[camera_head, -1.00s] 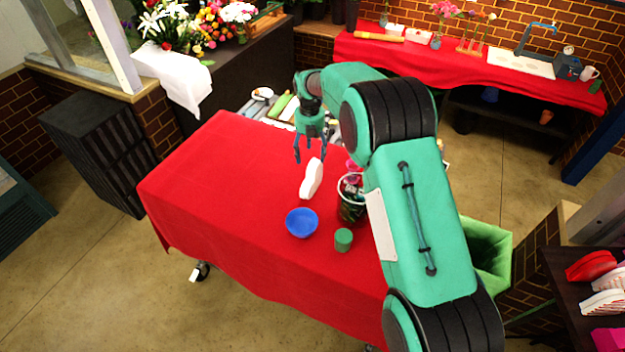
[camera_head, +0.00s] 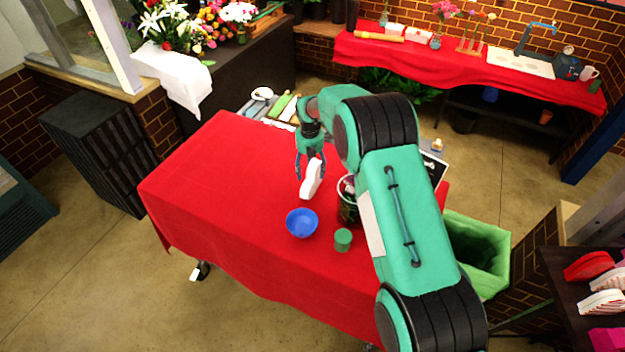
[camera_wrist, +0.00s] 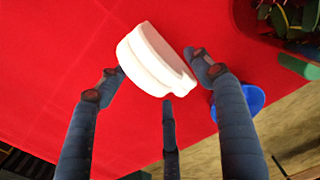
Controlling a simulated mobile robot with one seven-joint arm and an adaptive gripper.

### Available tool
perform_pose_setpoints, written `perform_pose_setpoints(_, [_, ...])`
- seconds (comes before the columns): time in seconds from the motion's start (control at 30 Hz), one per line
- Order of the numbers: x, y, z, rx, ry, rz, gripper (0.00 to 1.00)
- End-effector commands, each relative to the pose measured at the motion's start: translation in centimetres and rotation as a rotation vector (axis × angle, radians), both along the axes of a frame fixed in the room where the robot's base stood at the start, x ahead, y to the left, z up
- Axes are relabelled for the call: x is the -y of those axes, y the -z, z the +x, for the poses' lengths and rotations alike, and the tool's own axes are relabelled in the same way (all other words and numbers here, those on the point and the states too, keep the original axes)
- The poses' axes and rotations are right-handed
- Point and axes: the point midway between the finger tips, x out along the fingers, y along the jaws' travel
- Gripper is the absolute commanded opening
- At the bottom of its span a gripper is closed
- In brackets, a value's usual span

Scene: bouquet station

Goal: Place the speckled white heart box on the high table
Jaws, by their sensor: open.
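The white heart box (camera_head: 312,179) stands on edge on the red-covered table (camera_head: 215,180), just behind the blue bowl (camera_head: 301,223). Its speckles are too small to make out. My gripper (camera_head: 311,172) is open and reaches down over the box. In the wrist view the box (camera_wrist: 155,60) lies between the spread fingers of my gripper (camera_wrist: 160,75), one finger to each side and a third below it. I cannot tell whether any finger touches it.
A dark bucket with a white rim (camera_head: 347,205) stands close to the right of the box. A green cylinder (camera_head: 343,239) stands beside the bowl. A green bin (camera_head: 478,255) is right of the table. The table's left side is clear.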

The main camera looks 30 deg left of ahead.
Motion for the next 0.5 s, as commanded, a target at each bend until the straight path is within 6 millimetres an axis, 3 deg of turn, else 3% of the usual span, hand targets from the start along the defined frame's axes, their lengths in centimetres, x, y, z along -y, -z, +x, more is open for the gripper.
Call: perform_pose_setpoints(0.5, [-0.02,0.61,0.10,0.001,0.000,0.000,0.66])
